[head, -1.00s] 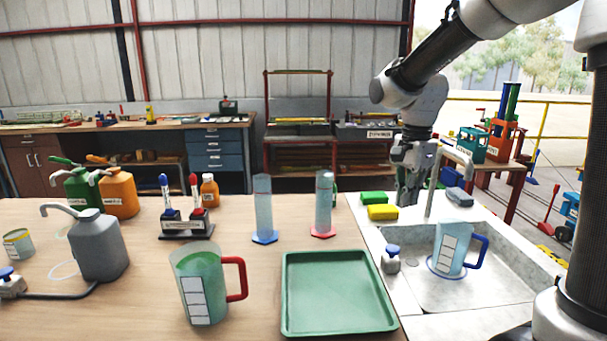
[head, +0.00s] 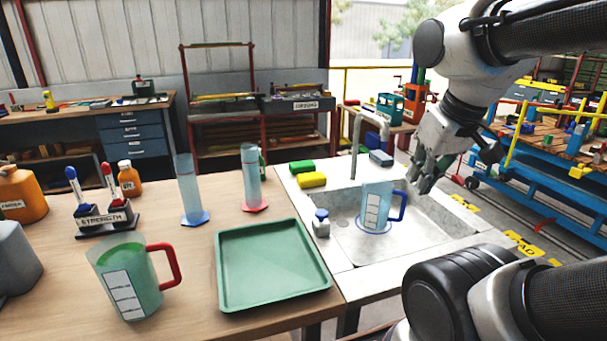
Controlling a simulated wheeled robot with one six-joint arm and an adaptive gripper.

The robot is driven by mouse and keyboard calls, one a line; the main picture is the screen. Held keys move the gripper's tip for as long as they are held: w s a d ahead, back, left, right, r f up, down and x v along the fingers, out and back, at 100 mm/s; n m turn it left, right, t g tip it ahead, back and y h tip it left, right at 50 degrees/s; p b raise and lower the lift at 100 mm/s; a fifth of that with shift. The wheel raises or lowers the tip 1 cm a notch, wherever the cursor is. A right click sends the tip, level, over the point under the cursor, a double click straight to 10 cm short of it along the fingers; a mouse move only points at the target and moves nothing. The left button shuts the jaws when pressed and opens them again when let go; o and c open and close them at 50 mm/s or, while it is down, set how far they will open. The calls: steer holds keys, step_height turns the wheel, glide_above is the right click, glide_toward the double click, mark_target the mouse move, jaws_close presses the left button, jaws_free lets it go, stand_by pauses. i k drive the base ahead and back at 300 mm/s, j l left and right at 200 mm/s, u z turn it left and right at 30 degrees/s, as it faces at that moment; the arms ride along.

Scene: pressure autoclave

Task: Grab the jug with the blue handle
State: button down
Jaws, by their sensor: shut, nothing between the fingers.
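The jug with the blue handle (head: 376,208) stands upright in the sink basin. It is clear bluish with a white label, and its handle points right. My gripper (head: 420,184) is shut and empty. In the picture it is just right of and above the blue handle, apart from it; how far apart in depth I cannot tell. A second jug with a red handle (head: 130,280) stands on the wooden table at the left.
The sink (head: 440,212) has a raised rim and a grey tap (head: 357,140) behind the jug. A small blue-capped bottle (head: 321,224) stands at its left edge. Green and yellow sponges (head: 312,179) lie behind. An empty green tray (head: 222,268) lies on the table, near two tall cylinders (head: 190,190).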

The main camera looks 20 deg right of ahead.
mark_target(377, 193)
steer(key=l+u, duration=0.15)
steer(key=l, duration=0.25)
steer(key=k+l+u, duration=0.2)
steer(key=l, duration=0.2)
steer(key=l+u, duration=0.15)
steer(key=l, duration=0.25)
steer(key=k+l+u, duration=0.15)
steer(key=l, duration=0.25)
steer(key=k+l+u, duration=0.15)
steer(key=l, duration=0.2)
steer(key=k+l+u, duration=0.2)
steer(key=l, duration=0.15)
steer(key=k+l+u, duration=0.15)
steer(key=l, duration=0.2)
